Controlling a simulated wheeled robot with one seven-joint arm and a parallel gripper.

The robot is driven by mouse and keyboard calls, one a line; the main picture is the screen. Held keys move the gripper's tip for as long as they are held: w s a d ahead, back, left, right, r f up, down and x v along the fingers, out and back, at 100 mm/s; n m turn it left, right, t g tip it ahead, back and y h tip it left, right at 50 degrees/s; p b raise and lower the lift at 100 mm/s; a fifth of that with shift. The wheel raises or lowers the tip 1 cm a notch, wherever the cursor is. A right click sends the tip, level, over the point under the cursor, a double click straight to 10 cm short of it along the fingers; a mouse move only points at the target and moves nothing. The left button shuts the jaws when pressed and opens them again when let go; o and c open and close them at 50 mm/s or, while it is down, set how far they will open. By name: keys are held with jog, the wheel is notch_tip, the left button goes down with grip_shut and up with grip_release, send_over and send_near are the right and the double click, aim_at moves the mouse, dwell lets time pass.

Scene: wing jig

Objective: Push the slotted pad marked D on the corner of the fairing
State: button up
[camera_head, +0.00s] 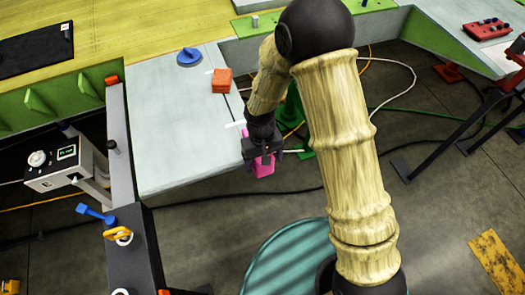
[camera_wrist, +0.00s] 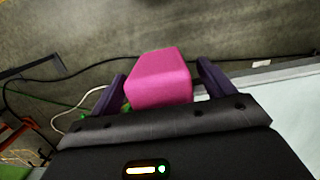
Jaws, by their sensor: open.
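A bright pink block (camera_head: 264,166), the likely slotted pad, shows just below my gripper (camera_head: 262,156) in the head view. In the wrist view the pink block (camera_wrist: 160,78) lies between the two spread dark fingers of my gripper (camera_wrist: 163,82). No letter or slot shows on the faces in view, and its lower end is hidden by the gripper body. The pale grey panel (camera_head: 175,130), likely the fairing, has its right edge just left of the block. I cannot tell whether the block touches the panel's corner.
An orange-red stack (camera_head: 221,81) and a blue round object (camera_head: 189,57) sit on the pale panel. Cables cross the floor (camera_head: 420,235) at the right, which has open room.

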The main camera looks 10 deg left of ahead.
jog(key=shift+w+a+r, duration=0.1)
jog(key=shift+w+r, duration=0.05)
jog(key=shift+r, duration=0.35)
notch_tip(320, 180, up, 16)
jog(key=w+b, duration=0.1)
jog(key=b, duration=0.3)
jog(key=shift+w+a, duration=0.25)
jog(key=shift+a, duration=0.2)
jog(key=s+d+f+m+t+b, duration=0.1)
jog(key=s+d+f+m+t, duration=0.1)
jog(key=d, duration=1)
jog(key=s+d+f+m+t, duration=0.1)
jog(key=s+d+f+m, duration=0.2)
jog(key=d, duration=0.9)
jog(key=shift+s+d+m+t+y+b, duration=0.2)
jog(key=shift+m+t+y+b, duration=0.2)
jog(key=shift+m, duration=0.3)
